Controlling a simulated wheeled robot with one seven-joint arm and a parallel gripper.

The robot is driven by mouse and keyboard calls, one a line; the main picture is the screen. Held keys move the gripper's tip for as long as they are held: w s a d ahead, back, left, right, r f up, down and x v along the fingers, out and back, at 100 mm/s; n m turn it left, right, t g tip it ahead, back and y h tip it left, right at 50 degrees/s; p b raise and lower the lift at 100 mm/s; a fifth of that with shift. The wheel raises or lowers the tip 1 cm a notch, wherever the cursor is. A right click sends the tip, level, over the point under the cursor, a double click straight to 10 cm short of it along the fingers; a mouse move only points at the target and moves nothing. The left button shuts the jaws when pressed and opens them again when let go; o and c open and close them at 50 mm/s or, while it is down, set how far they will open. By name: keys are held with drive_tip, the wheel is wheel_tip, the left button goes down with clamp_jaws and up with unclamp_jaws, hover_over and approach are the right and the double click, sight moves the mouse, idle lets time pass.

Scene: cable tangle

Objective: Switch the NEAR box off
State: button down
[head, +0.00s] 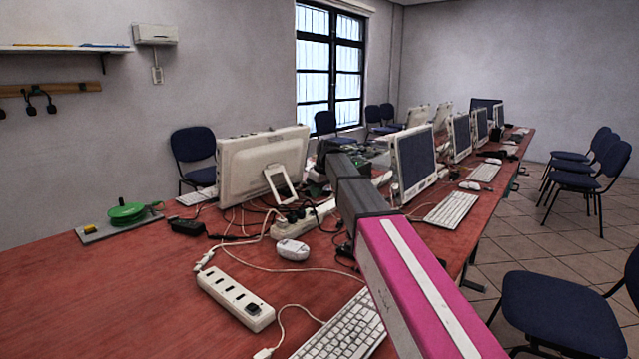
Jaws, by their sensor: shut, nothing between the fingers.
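The near box is a long white power strip (222,287) lying on the red table at the lower middle. It has a row of small dark slots and a dark rocker switch (253,309) at its right end. The switch's position is too small to tell. A white cable leaves its far left end. A second white strip (284,230) lies farther back with dark plugs on it, partly hidden by my arm. My pink and grey arm reaches from the lower right over the table, to the right of the near box. I cannot make out my gripper's fingers.
A white mouse (293,250) and keyboard (344,329) lie close to the near box. Loose cables cross the table behind it. Monitors stand farther back; a green reel (127,212) lies left. The table (110,300) is clear left of the near box.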

sight(313, 212)
drive_tip(key=shift+s+d+x, duration=0.1)
drive_tip(key=shift+s+x, duration=0.05)
drive_tip(key=shift+x, duration=0.75)
drive_tip(key=shift+s+d+x, duration=0.15)
drive_tip(key=shift+s+x, duration=0.05)
drive_tip(key=shift+x, duration=0.7)
drive_tip(key=shift+s+d+x, duration=0.1)
drive_tip(key=shift+s+x, duration=0.05)
drive_tip(key=shift+x, duration=0.75)
drive_tip(key=shift+f, duration=0.15)
drive_tip(key=shift+s+a+f+t+h, duration=0.2)
drive_tip(key=shift+s+f+t+h, duration=0.2)
drive_tip(key=shift+s+t+h, duration=0.15)
drive_tip(key=shift+w+d+f, duration=0.1)
drive_tip(key=shift+w, duration=0.15)
